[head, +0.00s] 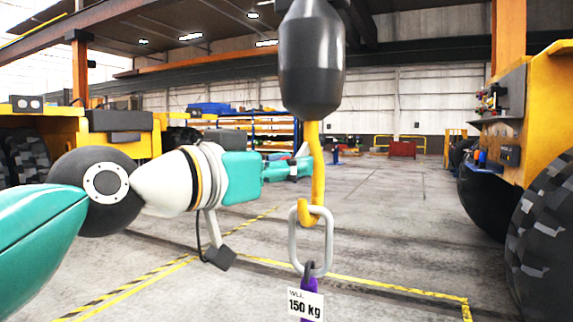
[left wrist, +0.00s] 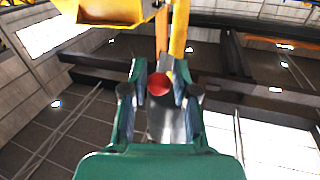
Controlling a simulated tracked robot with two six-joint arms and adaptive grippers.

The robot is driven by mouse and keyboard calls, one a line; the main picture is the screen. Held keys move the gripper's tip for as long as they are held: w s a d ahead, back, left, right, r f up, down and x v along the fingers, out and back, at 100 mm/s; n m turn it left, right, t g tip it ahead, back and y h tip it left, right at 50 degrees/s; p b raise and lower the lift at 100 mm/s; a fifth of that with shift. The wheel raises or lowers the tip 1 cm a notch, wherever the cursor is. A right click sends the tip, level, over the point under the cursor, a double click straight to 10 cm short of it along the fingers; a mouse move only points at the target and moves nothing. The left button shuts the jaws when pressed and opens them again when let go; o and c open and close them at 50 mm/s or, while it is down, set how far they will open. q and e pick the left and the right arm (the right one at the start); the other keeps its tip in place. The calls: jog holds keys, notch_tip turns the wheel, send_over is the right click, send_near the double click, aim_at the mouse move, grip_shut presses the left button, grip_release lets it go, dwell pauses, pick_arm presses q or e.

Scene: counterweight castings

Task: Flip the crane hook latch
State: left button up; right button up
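The crane hook (head: 318,175) is yellow and hangs under a dark grey block (head: 312,60) in the head view. A grey oblong link (head: 328,245) hangs in its bowl, with a purple sling and a "WLL 150 kg" tag (head: 305,304) below. My left gripper (head: 300,166) points right, its tips beside the hook's shank. In the left wrist view its teal fingers (left wrist: 160,88) stand apart, with a red round piece (left wrist: 158,85) seen between them; I cannot tell whether this is the latch. I cannot make out the latch in the head view. My right gripper is not in view.
Yellow machines with large black tyres (head: 545,230) stand at the right and left. A blue shelf rack (head: 250,125) and a red box (head: 402,149) are farther back.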

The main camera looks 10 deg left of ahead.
pick_arm(q)
grip_shut()
jog(key=shift+r+p, duration=0.15)
jog(key=shift+p, duration=0.25)
dwell(0.4)
